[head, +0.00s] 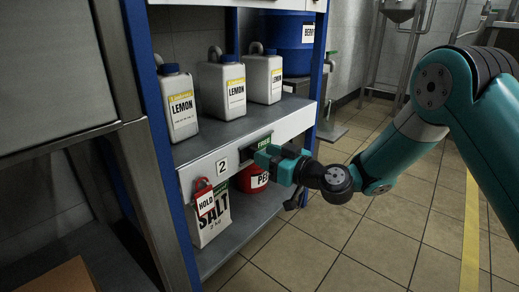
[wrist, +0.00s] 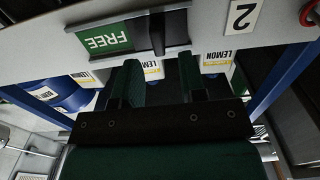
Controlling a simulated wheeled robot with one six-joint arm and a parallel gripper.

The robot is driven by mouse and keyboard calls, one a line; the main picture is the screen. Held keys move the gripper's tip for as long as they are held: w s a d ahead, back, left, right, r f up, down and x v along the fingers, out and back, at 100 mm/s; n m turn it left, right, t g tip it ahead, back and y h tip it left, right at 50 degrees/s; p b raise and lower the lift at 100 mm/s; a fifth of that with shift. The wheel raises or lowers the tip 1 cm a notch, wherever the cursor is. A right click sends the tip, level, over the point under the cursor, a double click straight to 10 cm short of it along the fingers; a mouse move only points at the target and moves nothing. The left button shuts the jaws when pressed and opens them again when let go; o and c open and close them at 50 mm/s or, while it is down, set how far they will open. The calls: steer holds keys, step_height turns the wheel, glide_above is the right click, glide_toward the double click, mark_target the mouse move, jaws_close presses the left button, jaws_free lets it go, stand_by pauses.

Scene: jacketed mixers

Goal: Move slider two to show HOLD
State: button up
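Slider two (head: 264,139) is set in the edge of the shelf, beside a plate with the number 2 (head: 222,166). In the wrist view, which is upside down, the slider's green FREE label (wrist: 104,40) shows, with a dark upright knob (wrist: 157,35) beside it, between the label and the number plate (wrist: 242,15). My gripper (head: 265,155) is just in front of the slider in the head view and partly covers it. In the wrist view my gripper (wrist: 158,75) has its two fingers apart, with the knob ahead of the gap. No contact with the knob shows.
Several white LEMON jugs (head: 222,85) stand on the shelf above the slider. A red HOLD tag (head: 203,190) hangs from the shelf edge in front of a SALT bag (head: 210,222). A red PE-labelled tub (head: 250,180) is behind my gripper. Tiled floor (head: 330,240) is open to the right.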

mark_target(265, 138)
steer(key=shift+x, duration=1.45)
jaws_close()
steer(key=shift+w+d+b, duration=0.4)
steer(key=shift+w+d, duration=0.7)
steer(key=shift+w, duration=0.3)
steer(key=shift+w+d+b, duration=0.4)
steer(key=shift+w+d, duration=0.7)
steer(key=shift+w, duration=0.25)
jaws_free()
